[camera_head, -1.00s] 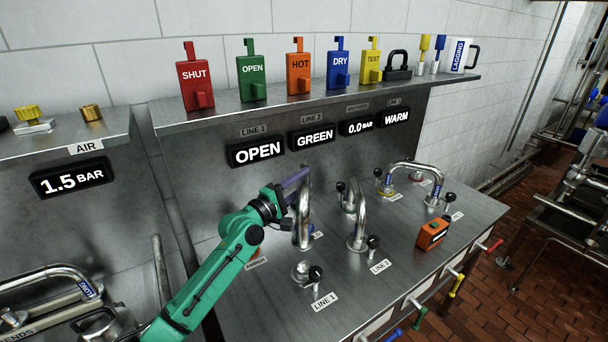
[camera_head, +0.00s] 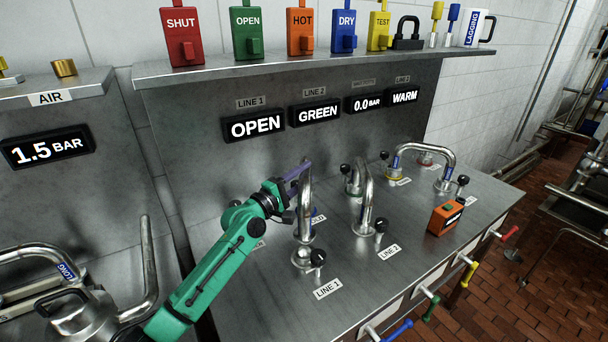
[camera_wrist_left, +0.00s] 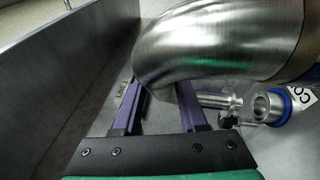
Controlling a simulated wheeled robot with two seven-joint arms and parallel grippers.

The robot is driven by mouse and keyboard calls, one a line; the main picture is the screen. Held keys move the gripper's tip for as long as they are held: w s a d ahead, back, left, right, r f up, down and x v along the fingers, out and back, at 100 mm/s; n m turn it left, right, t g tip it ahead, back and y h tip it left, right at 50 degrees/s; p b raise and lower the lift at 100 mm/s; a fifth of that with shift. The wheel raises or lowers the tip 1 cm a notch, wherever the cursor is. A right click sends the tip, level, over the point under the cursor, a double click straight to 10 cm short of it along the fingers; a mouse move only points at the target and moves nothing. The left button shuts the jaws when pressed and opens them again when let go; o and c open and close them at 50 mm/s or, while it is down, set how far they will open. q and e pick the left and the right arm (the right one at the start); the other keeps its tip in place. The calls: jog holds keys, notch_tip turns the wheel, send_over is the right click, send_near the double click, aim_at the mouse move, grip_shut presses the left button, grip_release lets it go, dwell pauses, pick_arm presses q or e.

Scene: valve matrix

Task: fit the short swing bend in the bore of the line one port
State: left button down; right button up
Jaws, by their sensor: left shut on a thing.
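My left gripper (camera_head: 298,172) is shut on the short swing bend (camera_head: 305,208), a shiny steel tube held upright over the panel table. The line one port (camera_head: 303,258) is a steel ring behind the LINE 1 label. The bend's lower end is close above or just behind this port; I cannot tell whether they touch. In the left wrist view the bend (camera_wrist_left: 205,45) fills the top, with the purple fingers of my left gripper (camera_wrist_left: 162,100) below it. The port's bore is hidden. My right gripper is not in view.
A black-knobbed valve (camera_head: 318,260) stands beside the line one port. Another steel bend (camera_head: 367,200) rises close to the right, at line two. A third bend (camera_head: 420,150) stands farther back. An orange box (camera_head: 445,217) sits on the right. A shelf (camera_head: 330,62) with coloured tags overhangs behind.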

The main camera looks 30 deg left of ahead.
pick_arm(q)
notch_tip(320, 180, down, 2)
jog(key=shift+f+b, duration=0.15)
jog(key=shift+b, duration=0.55)
jog(key=shift+f, duration=0.2)
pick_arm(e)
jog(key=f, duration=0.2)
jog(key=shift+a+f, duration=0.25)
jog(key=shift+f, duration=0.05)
pick_arm(q)
jog(key=shift+r, duration=0.1)
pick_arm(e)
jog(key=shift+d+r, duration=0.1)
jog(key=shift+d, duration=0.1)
